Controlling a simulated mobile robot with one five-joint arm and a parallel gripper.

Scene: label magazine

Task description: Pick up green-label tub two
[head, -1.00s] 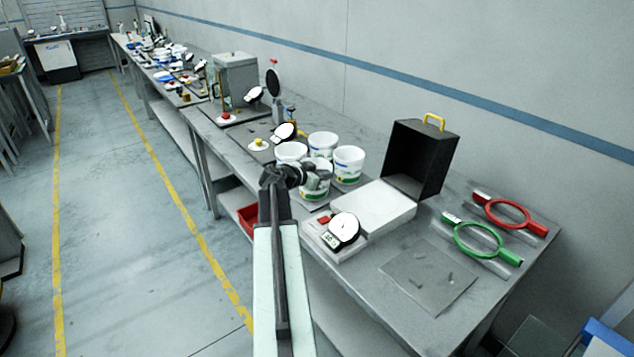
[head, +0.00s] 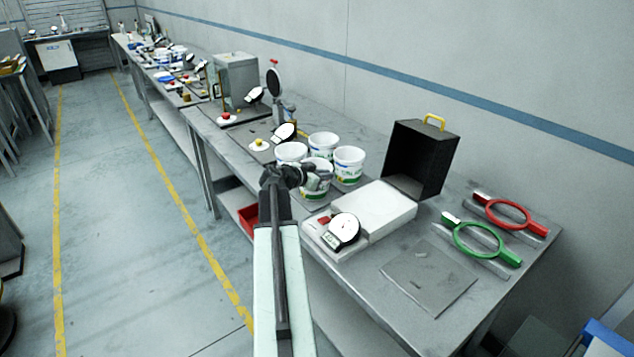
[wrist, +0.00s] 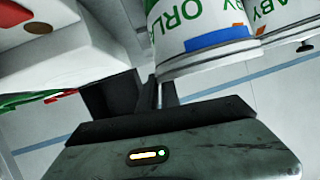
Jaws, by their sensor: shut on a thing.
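White tubs with green lettering stand in a close group on the bench. My gripper (head: 319,179) is shut on the front tub (head: 314,192), at its side. Its label number cannot be read. In the wrist view, a tub (wrist: 205,40) with green letters and a blue patch fills the top right, close to the dark fingers. Another tub (wrist: 285,22) is just beyond it. In the head view the other tubs are a left one (head: 291,150), a back one (head: 323,140) and a right one (head: 349,160). I cannot tell whether the held tub is clear of the surface.
A white scale-like box (head: 378,207) with a round dial (head: 344,229) is right of the tubs. A black open case (head: 418,160) stands behind it. Green (head: 478,240) and red (head: 508,214) ring tools lie at the right. A grey plate (head: 428,285) is at the front.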

